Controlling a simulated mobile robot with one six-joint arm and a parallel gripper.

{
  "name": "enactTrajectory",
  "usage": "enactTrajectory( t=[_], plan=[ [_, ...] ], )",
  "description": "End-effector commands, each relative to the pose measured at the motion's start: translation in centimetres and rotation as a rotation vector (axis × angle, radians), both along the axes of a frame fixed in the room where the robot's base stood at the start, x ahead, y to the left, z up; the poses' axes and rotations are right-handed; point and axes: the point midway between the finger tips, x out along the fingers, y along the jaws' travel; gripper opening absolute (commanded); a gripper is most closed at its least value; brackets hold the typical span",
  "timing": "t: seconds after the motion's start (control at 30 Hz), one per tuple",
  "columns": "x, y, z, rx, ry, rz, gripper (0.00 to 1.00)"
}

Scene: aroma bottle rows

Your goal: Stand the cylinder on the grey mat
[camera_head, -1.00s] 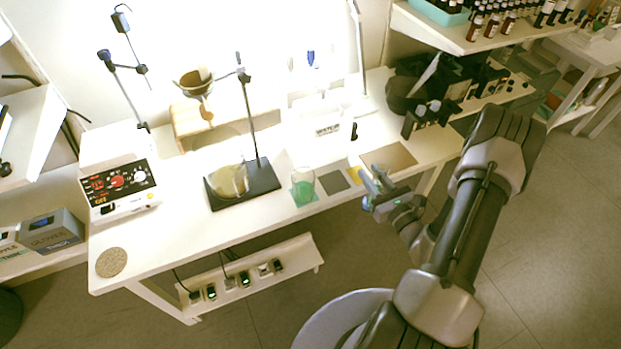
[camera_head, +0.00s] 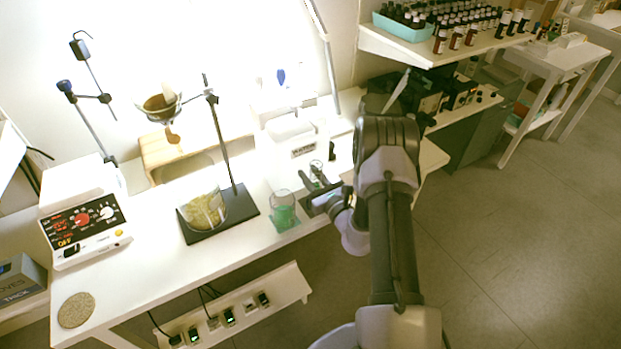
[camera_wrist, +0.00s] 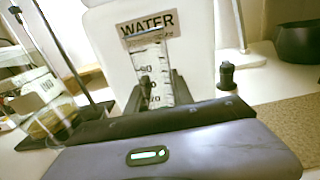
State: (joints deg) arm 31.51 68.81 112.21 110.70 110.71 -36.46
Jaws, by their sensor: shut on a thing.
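In the head view the cylinder (camera_head: 316,168) shows as a small clear tube at my gripper (camera_head: 322,186), over the bench just right of the green beaker. The grey mat cannot be made out clearly; my gripper covers that part of the bench. The cylinder's base is hidden, so I cannot tell whether it touches anything.
A white container labelled WATER (camera_wrist: 195,45) is behind the cylinder. A black stand (camera_head: 240,200) with a beaker is further left. The bench front (camera_head: 170,275) is clear.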

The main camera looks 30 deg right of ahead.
Motion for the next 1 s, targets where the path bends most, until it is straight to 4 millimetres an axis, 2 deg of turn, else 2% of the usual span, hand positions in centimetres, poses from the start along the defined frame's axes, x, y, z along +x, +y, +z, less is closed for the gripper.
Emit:
enactTrajectory(
  t=[0.2,0.23,0.33,0.7,0.77,1.0],
  plan=[
    [0.0,0.0,-0.2,0.0,0.0,0.0,0.0],
    [0.0,0.0,-0.2,0.0,0.0,0.0,0.29],
    [0.0,0.0,-0.1,0.0,0.0,0.0,0.49],
    [-0.4,-0.1,0.4,0.001,0.002,0.0,0.49],
    [-1.6,-0.2,0.3,0.002,0.003,-0.002,0.49],
    [-8.5,-0.5,0.3,0.004,0.004,-0.004,0.49]
  ],
)
